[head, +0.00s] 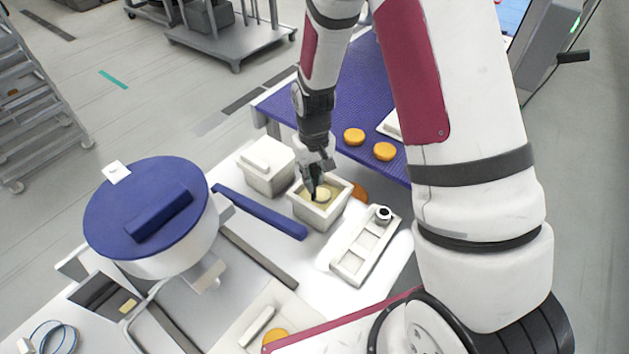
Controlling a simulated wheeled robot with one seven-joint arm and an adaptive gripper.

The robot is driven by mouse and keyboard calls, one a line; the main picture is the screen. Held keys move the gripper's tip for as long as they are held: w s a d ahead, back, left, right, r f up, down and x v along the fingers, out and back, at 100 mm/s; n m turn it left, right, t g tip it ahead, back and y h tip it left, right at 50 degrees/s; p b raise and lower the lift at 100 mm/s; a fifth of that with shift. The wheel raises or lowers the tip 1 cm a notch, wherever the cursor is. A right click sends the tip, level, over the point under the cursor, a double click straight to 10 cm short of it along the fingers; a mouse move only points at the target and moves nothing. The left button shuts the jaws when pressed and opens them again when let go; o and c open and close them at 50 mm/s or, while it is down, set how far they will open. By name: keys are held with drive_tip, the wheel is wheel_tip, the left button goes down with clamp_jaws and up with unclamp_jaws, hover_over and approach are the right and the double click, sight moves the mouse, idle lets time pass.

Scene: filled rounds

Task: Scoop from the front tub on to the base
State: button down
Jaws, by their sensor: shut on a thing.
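The open white tub (321,219) holds pale yellow filling and stands near the middle of the white worktop. My gripper (315,189) points down into it. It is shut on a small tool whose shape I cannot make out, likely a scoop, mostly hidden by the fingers. A pale rounded lump (323,195) shows beside the fingertips; I cannot tell whether it is filling or part of the tool. An orange-brown round base (274,340) lies on a white board (243,325) at the bottom, partly cut off by my arm.
A lidded white tub (268,178) stands left of the open one. A white tray with compartments (350,263) is to the right. A blue bar (260,213) and a large blue-lidded drum (150,212) are left. Rounds (354,137) lie on a blue belt (345,92) behind.

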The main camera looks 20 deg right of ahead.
sight(314, 165)
drive_tip(key=shift+r+p, duration=1.2)
drive_tip(key=shift+r, duration=2.8)
